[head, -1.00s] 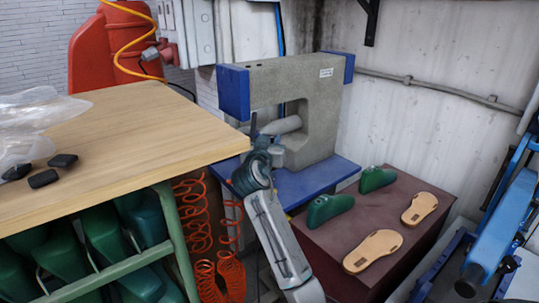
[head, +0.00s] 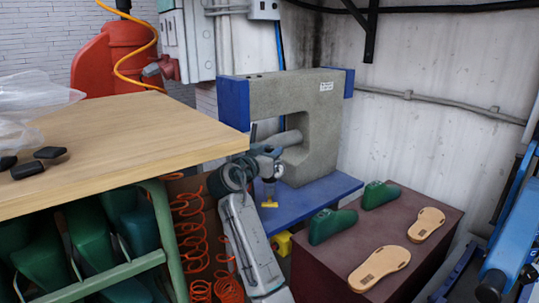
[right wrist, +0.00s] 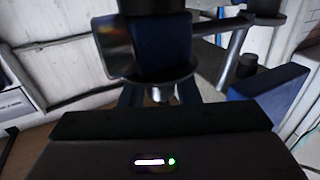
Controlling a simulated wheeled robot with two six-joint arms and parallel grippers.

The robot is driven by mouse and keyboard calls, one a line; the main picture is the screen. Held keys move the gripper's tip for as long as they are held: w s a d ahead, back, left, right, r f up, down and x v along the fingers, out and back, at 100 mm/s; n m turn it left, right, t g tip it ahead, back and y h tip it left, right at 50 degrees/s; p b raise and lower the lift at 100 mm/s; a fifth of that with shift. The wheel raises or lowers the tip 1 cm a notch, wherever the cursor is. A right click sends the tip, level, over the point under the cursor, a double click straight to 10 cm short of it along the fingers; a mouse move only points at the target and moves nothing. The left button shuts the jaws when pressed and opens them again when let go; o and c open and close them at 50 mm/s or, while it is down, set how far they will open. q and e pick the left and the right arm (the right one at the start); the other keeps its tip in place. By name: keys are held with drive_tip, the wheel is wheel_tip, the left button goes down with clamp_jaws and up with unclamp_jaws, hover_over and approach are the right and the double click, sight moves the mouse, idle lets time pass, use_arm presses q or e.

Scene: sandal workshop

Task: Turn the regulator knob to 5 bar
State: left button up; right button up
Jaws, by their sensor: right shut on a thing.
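In the head view my right arm comes up from the bottom, with its gripper (head: 265,158) in front of the grey press, beside the table's corner. A small metal fitting with a yellow T-shaped end (head: 269,204) shows just below this gripper; I take it for part of the regulator. My right gripper is shut on this knob. The fingertips are partly hidden, and no pressure scale is readable. My left gripper is not in view.
The wooden table (head: 120,160) fills the left. The grey and blue press (head: 290,95) stands behind my gripper. A dark red box (head: 330,262) with green lasts and tan soles is at the right. Orange coiled hoses (head: 192,235) hang beside the table.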

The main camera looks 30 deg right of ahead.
idle(0.3)
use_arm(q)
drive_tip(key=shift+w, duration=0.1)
use_arm(e)
drive_tip(key=o, duration=0.9)
drive_tip(key=shift+o, duration=0.2)
drive_tip(key=shift+s+a, duration=0.1)
drive_tip(key=shift+a, duration=0.15)
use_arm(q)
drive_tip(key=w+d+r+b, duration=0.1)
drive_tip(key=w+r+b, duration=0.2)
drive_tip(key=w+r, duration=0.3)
use_arm(e)
drive_tip(key=v, duration=1)
drive_tip(key=shift+a, duration=0.1)
